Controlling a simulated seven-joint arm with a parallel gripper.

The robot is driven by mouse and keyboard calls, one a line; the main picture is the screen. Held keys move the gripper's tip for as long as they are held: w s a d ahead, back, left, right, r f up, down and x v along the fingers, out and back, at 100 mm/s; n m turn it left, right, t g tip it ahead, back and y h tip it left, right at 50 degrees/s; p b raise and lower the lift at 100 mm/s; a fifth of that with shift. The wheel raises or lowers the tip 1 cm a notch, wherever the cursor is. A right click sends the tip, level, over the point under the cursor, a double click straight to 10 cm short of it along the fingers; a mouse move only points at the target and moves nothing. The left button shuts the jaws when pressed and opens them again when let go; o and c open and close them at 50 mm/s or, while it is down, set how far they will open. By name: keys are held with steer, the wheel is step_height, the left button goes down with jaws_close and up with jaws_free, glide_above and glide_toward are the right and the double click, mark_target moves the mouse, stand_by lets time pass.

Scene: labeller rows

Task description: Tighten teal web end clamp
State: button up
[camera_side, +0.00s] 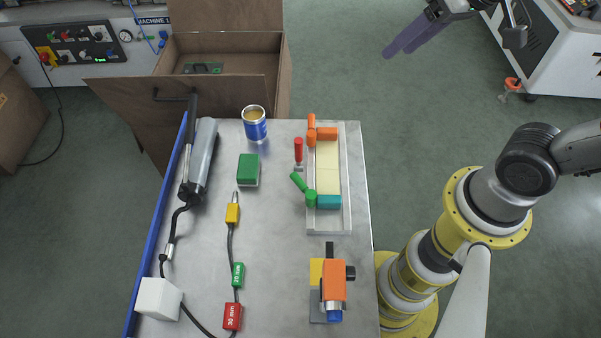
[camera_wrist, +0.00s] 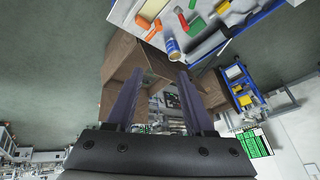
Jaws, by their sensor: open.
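A teal block (camera_side: 329,202) sits across the near end of a cream strip (camera_side: 327,168) in a pale, shallow tray (camera_side: 341,222). A green lever (camera_side: 298,182) with a round green part (camera_side: 311,198) stands at the teal block's left. The lever leans up and to the left. Orange clamp parts (camera_side: 326,133) are at the strip's far end. My gripper (camera_side: 398,50) is open and empty, high beyond the bench's far right corner. In the wrist view its two purple fingers (camera_wrist: 160,72) are apart, and the teal block cannot be made out.
A red-handled tool (camera_side: 298,150), a green box (camera_side: 248,170) and a blue can (camera_side: 254,123) stand left of the tray. An orange and yellow device (camera_side: 333,281) is in front. Cabled tools (camera_side: 200,160) lie at left. An open brown box (camera_side: 228,70) stands behind the bench.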

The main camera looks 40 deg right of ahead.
steer(key=w+a+f+g+y, duration=0.1)
steer(key=w+a+f+g, duration=0.1)
steer(key=w+a+f, duration=0.5)
steer(key=g, duration=0.4)
glide_toward(299, 179)
steer(key=shift+t, duration=0.3)
steer(key=x, duration=0.8)
steer(key=shift+s+f, duration=0.25)
jaws_close()
